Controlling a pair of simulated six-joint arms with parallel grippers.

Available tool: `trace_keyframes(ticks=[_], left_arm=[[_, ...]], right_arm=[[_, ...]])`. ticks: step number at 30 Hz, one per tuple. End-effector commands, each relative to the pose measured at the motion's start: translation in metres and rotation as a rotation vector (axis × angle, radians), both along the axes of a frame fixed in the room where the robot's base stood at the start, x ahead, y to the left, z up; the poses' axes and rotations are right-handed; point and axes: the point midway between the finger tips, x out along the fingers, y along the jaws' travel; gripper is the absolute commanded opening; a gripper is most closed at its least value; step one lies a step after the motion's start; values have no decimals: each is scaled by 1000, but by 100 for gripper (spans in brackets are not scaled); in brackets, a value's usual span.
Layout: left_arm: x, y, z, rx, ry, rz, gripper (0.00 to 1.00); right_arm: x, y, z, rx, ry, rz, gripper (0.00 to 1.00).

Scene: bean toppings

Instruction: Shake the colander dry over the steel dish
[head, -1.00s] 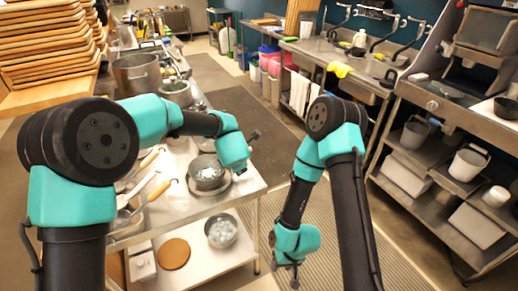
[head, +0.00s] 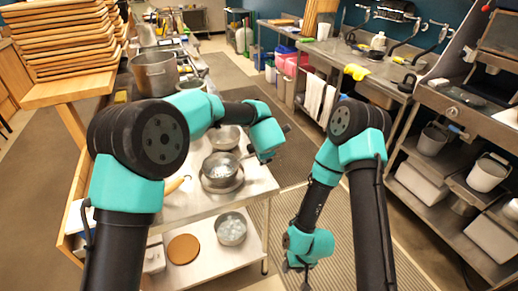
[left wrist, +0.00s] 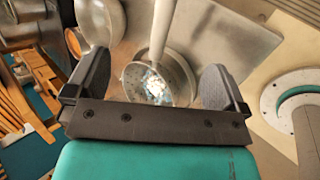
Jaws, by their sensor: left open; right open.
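The colander (head: 220,166), a small metal bowl with a handle, sits in a shallow pale steel dish (head: 224,188) on the steel table. In the left wrist view the perforated colander (left wrist: 135,78) has bright, glinting contents, and the dish rim (left wrist: 186,78) shows beside it. Its pale handle runs up the picture, between my left fingers as seen. My left gripper (left wrist: 152,84) is open; whether the fingers surround the handle cannot be told. My right gripper (head: 297,268) hangs open and empty over the floor mat, away from the table.
Another metal bowl (head: 225,138) stands behind the colander. The lower shelf holds a bowl of pale pieces (head: 231,229) and a round brown board (head: 183,249). A large pot (head: 155,73) stands farther back. Stacked trays (head: 65,50) are at left.

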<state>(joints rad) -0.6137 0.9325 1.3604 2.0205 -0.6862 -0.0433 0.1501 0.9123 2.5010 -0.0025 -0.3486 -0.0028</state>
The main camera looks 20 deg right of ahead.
Motion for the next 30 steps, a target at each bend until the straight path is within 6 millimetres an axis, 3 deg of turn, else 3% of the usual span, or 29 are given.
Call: trace_keyframes(ticks=[30], left_arm=[[41,-1,-49,0,2,0,100]], right_arm=[[0,0,0,0,0,0,43]])
